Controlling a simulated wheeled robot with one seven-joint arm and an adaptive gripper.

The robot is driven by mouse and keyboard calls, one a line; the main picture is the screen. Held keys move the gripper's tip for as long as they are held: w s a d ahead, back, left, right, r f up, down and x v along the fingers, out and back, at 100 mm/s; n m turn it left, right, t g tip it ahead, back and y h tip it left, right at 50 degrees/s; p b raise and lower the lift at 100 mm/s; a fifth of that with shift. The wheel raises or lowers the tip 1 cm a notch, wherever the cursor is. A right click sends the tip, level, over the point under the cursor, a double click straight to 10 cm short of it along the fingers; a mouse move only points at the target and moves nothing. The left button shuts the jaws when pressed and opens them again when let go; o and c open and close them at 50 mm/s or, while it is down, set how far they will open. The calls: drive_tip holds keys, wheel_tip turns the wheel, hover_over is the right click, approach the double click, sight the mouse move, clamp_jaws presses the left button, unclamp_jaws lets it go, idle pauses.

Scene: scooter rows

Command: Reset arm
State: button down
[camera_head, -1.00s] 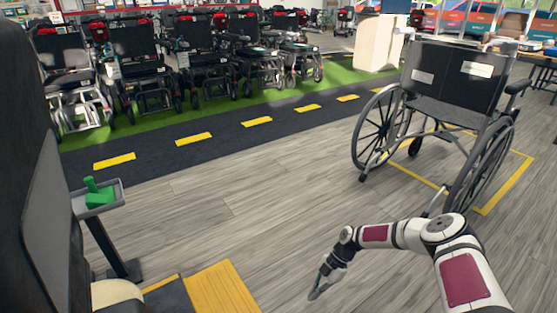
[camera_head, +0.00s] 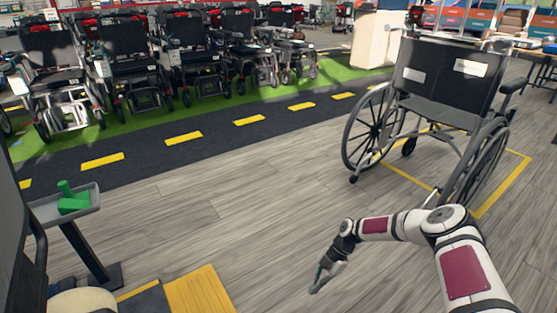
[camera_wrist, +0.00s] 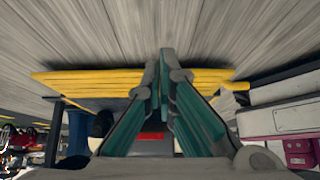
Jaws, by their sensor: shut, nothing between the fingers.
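My gripper (camera_head: 316,288) is at the end of my white arm in the lower right of the head view, low over the wood-look floor. Its fingers are together with nothing between them. In the wrist view the teal-sided fingers of the gripper (camera_wrist: 163,65) meet at their tips, with plain floor and a yellow strip (camera_wrist: 95,82) beyond them.
A wheelchair (camera_head: 445,95) stands inside a yellow floor outline at the right. Several mobility chairs (camera_head: 130,70) line a green strip at the back. A small grey tray (camera_head: 88,200) with green objects (camera_head: 70,203) stands on a post at left. The middle floor (camera_head: 240,200) is clear.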

drive_tip(key=s+d+r+m+h, duration=0.1)
drive_tip(key=d+r+m+h, duration=0.2)
drive_tip(key=r, duration=1.3)
drive_tip(key=d+r+m+h, duration=0.3)
drive_tip(key=r, duration=1.4)
drive_tip(key=s+d+r+m+t+h, duration=0.1)
drive_tip(key=s+r+m, duration=0.15)
drive_tip(key=r, duration=0.35)
drive_tip(key=s+r+m, duration=0.2)
drive_tip(key=s+r, duration=0.2)
drive_tip(key=r, duration=0.2)
drive_tip(key=s+d+r+m+t+p, duration=0.1)
drive_tip(key=s+r+m+t, duration=0.1)
drive_tip(key=s+r+m, duration=0.8)
drive_tip(key=s+a+r+m+t+y, duration=0.15)
drive_tip(key=s+m, duration=0.25)
drive_tip(key=s, duration=1.7)
wheel_tip(320, 180, up, 40)
drive_tip(key=t+p, duration=0.4)
drive_tip(key=p, duration=3.4)
drive_tip(key=shift+d, duration=0.15)
